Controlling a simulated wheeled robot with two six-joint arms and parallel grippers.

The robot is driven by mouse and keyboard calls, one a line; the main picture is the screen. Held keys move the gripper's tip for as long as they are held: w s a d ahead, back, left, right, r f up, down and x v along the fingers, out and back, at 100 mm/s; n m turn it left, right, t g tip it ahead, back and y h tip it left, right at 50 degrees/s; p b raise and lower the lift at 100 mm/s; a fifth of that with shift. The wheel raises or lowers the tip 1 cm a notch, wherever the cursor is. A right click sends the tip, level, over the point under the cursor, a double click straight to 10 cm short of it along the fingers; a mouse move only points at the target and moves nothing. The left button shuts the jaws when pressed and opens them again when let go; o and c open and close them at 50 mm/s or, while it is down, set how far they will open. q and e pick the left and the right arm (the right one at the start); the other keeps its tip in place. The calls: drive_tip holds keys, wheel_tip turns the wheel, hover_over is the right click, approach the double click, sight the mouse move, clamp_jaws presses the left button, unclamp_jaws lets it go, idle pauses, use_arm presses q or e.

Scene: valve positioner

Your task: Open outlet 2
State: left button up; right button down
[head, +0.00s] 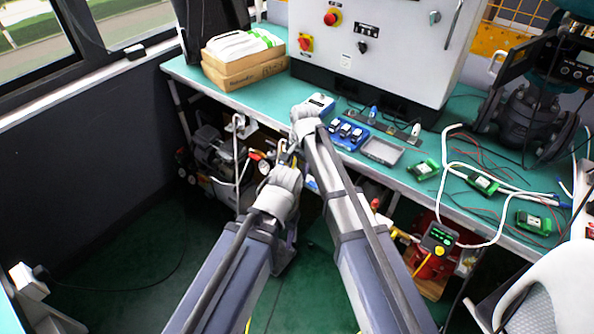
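I cannot make out a label or a clear handle for outlet 2. A device with a green display (438,240) and yellow and red parts sits below the bench's front edge at the right. My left arm's wrist (280,185) is in front of the bench, right of the gauge. My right arm's wrist (305,120) is higher, by the bench edge. The fingers of both grippers are not clearly visible.
The green bench (278,91) carries cardboard boxes (243,60), a grey control cabinet (380,75), a blue tray (347,133), green circuit modules (423,170) and loose cables. A white chair (555,285) stands at the lower right. Green floor (130,250) is mostly clear at the left.

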drive_tip(key=shift+s+d+f+t+y+b, duration=0.25)
drive_tip(key=shift+t+y+b, duration=0.15)
drive_tip(key=shift+y, duration=0.15)
drive_tip(key=shift+s+d+f+t+y+b, duration=0.1)
drive_tip(key=shift+s+d+t+y+b, duration=0.15)
drive_tip(key=shift+t+y+b, duration=0.25)
drive_tip(key=shift+w+r+t+y+b, duration=0.1)
drive_tip(key=shift+t+y+b, duration=0.35)
drive_tip(key=shift+y, duration=0.4)
drive_tip(key=shift+r, duration=0.1)
drive_tip(key=shift+w, duration=0.1)
drive_tip(key=c, duration=0.6)
unclamp_jaws()
drive_tip(key=shift+r, duration=0.1)
